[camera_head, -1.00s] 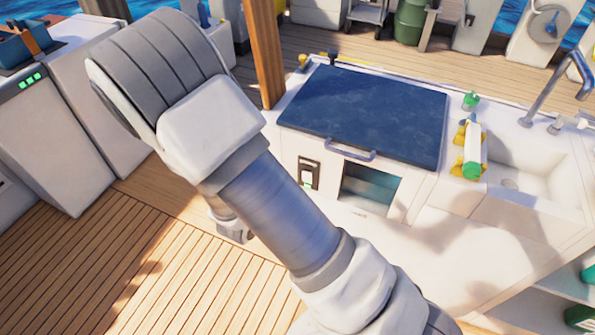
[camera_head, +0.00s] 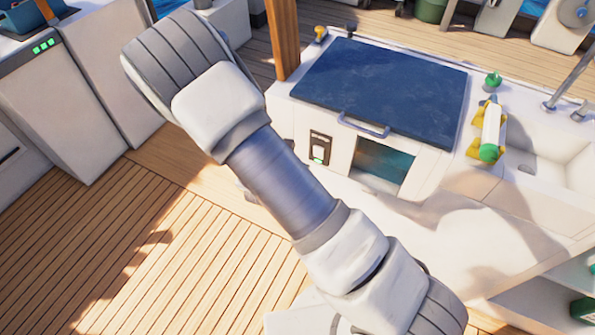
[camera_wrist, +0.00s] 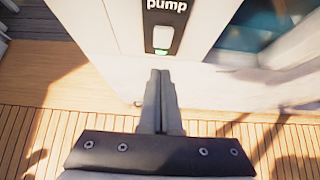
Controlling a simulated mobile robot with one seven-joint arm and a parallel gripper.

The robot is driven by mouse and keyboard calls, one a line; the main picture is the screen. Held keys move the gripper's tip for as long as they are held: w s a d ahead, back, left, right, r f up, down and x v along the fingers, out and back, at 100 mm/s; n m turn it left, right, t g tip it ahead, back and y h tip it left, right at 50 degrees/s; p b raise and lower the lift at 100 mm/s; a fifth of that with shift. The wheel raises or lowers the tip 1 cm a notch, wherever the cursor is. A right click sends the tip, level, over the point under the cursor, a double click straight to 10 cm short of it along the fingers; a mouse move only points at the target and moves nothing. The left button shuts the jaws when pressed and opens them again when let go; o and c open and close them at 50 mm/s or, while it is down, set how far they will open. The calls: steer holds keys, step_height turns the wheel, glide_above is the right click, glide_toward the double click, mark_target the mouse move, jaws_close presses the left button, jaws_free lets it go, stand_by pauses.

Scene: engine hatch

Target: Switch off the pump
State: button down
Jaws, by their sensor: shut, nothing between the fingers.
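The pump switch (camera_wrist: 162,37) is a white rocker on a dark plate marked "pump", with a green light glowing at its lower edge in the wrist view. In the head view the switch (camera_head: 319,150) is on the front of the white cabinet, left of a dark window, and its green light shows too. My gripper (camera_wrist: 160,75) is shut and empty, its fingertips just below the switch in the picture. I cannot tell how far they are from the panel. In the head view my arm hides most of the gripper.
The dark blue hatch lid (camera_head: 385,88) with a grey handle (camera_head: 363,125) lies closed on the cabinet top. A wooden post (camera_head: 284,38) stands at its left. The plank deck (camera_head: 120,240) is clear.

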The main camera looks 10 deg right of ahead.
mark_target(318, 147)
steer(key=shift+w+d+f+b, duration=0.2)
steer(key=shift+w+d+f, duration=0.1)
steer(key=shift+w+d, duration=0.5)
steer(key=shift+w+d+f+b, duration=0.25)
steer(key=shift+w+d, duration=0.3)
steer(key=shift+w, duration=0.5)
steer(key=shift+w+d+f+b, duration=0.15)
steer(key=shift+w+d+f, duration=0.15)
steer(key=shift+w+d, duration=0.5)
steer(key=shift+w+a, duration=0.15)
steer(key=shift+w+d+r, duration=0.15)
steer(key=shift+w+d, duration=0.1)
steer(key=shift+w, duration=0.05)
steer(key=shift+r, duration=0.15)
steer(key=shift+r+p, duration=0.55)
steer(key=shift+r, duration=0.1)
